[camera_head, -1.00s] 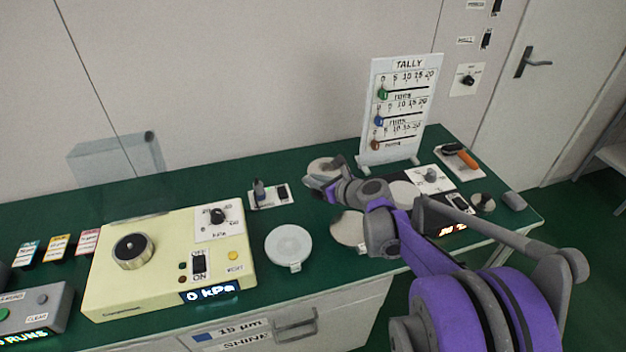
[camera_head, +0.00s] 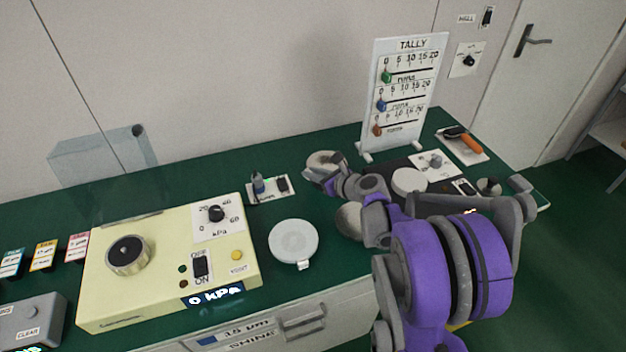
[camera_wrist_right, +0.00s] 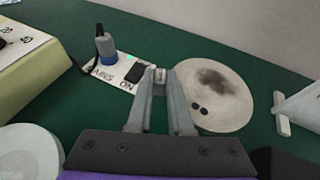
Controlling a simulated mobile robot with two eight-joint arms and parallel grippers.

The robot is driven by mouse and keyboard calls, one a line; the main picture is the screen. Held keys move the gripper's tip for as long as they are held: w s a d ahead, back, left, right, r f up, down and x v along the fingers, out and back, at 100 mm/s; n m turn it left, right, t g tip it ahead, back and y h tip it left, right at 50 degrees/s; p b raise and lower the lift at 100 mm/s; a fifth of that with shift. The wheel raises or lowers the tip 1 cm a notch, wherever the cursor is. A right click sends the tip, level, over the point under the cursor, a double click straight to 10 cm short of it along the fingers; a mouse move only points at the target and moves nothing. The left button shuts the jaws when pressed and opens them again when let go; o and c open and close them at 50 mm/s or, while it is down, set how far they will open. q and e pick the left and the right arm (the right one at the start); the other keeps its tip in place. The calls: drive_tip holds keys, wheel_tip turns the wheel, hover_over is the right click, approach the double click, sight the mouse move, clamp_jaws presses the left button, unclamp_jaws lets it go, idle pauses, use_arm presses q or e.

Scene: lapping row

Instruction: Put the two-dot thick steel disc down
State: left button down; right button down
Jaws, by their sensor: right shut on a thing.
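The two-dot steel disc (camera_head: 322,159) is at the back of the green bench, beside the small switch plate. In the right wrist view the disc (camera_wrist_right: 224,92) is pale, with a dark smudge and two dark dots near its left edge. My right gripper (camera_head: 318,174) is at the disc's near side. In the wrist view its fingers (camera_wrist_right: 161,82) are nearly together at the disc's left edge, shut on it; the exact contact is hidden. The disc looks level and low over the bench top; I cannot tell whether it touches. My left gripper is out of view.
The TALLY board (camera_head: 405,95) stands to the right. The switch plate (camera_head: 268,189) and cream pressure box (camera_head: 165,262) are left. Green bench shows between them.

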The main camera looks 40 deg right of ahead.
wheel_tip(320, 180, down, 2)
drive_tip(key=shift+f, duration=0.2)
drive_tip(key=shift+f+b, duration=0.1)
drive_tip(key=shift+b, duration=0.2)
drive_tip(key=c, duration=0.8)
unclamp_jaws()
drive_tip(key=shift+c, duration=0.2)
drive_tip(key=shift+r, duration=0.2)
drive_tip(key=a+p+v, duration=0.1)
drive_tip(key=v, duration=1.1)
drive_tip(key=shift+d, duration=0.45)
